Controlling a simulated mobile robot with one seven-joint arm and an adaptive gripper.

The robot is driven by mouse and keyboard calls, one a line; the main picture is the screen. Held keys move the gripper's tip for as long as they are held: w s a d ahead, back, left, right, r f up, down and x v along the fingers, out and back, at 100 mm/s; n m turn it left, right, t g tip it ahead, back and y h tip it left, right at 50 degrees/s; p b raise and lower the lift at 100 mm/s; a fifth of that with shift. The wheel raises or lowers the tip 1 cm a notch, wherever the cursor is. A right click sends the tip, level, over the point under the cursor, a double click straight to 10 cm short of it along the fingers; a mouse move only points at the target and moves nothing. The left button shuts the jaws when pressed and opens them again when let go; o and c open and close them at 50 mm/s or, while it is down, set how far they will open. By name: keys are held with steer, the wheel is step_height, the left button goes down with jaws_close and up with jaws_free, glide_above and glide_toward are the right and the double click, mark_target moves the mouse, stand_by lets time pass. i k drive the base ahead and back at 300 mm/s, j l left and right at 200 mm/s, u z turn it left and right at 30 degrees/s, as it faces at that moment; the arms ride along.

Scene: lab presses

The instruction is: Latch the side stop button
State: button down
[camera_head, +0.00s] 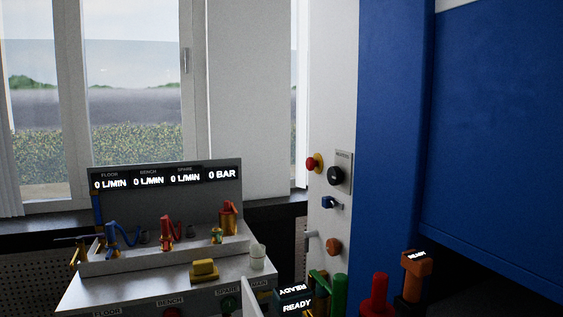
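A red mushroom-shaped button on a yellow base (313,163) sticks out from the white side panel of the blue press, right of the middle. It is the stop button I can see on that side. Whether it is pushed in or out is too small to tell. Nothing touches it. My gripper is not in view.
A black round knob (335,176), a blue fitting (328,202) and an orange round knob (333,246) sit nearby on the panel. A grey bench (140,286) with valves stands left. Green (340,293), red (379,294) and orange (414,279) posts stand in front at lower right.

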mark_target(311, 164)
steer(key=i+j, duration=0.75)
steer(key=j, duration=0.15)
steer(key=i+j+z, duration=0.1)
steer(key=i+j, duration=0.25)
steer(key=j, duration=0.15)
